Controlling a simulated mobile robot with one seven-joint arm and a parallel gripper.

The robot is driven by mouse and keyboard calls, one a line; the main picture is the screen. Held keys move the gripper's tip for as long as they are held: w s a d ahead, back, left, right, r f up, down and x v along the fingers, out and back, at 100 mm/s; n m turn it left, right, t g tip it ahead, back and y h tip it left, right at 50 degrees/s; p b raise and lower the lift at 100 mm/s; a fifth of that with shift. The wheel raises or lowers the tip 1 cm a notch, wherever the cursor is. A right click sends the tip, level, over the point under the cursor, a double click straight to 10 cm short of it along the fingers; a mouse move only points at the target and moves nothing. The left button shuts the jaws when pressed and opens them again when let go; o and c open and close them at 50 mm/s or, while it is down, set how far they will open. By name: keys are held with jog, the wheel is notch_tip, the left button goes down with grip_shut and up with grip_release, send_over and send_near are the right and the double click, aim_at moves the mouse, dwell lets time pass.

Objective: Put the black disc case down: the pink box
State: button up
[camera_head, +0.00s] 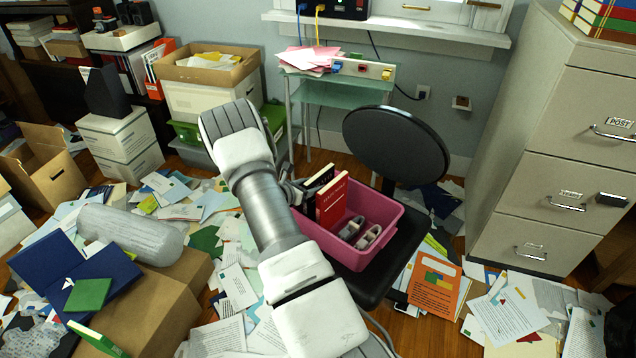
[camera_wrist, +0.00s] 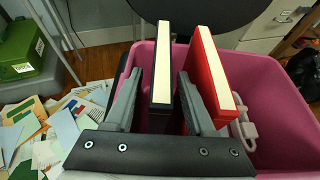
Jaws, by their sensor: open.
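The pink box (camera_head: 343,254) rests on the seat of a black chair. In the wrist view the black disc case (camera_wrist: 161,68) stands upright inside the pink box (camera_wrist: 275,95), with its pale edge up. My gripper (camera_wrist: 160,76) is open, with one finger on each side of the black case. A red case (camera_wrist: 211,65) stands just right of the right finger, in the same box. In the head view the black case (camera_head: 317,181) shows behind the red case (camera_head: 332,203), and my gripper is mostly hidden by my arm. The lower part of the black case is hidden.
A pair of grey shoe-like items (camera_head: 362,232) lies at the right of the box. The round chair back (camera_head: 398,144) rises behind it. A filing cabinet (camera_head: 545,150) stands at the right. A small green table (camera_head: 340,92) stands behind. Papers and cartons litter the floor.

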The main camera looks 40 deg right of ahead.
jog(key=p+v, duration=0.1)
jog(key=v, duration=0.8)
jog(key=shift+p, duration=0.35)
jog(key=s+a+r+m+g+y, duration=0.1)
jog(key=s+a+r+m, duration=0.25)
jog(key=r, duration=0.35)
jog(key=s+a+r+m+y, duration=0.2)
jog(key=a+r+m, duration=0.15)
jog(key=r, duration=0.35)
jog(key=s+a+r+m+g+y, duration=0.1)
jog(key=s+a+r+m, duration=0.2)
jog(key=r, duration=0.4)
jog(key=s+a+r+m+t+y, duration=0.3)
jog(key=s+a+r, duration=0.3)
jog(key=a, duration=0.4)
jog(key=s+a+r+m+t+y, duration=0.3)
jog(key=s+a+r+m+y, duration=0.2)
jog(key=s+a, duration=0.4)
jog(key=shift+s+a+r+m+y, duration=0.35)
jog(key=shift+a+m+y, duration=0.3)
jog(key=shift+a, duration=0.5)
jog(key=shift+w+r, duration=0.1)
jog(key=shift+r, duration=0.05)
notch_tip(320, 180, up, 18)
jog(key=p, duration=1.7)
jog(key=shift+f+p, duration=0.25)
jog(key=shift+p, duration=0.1)
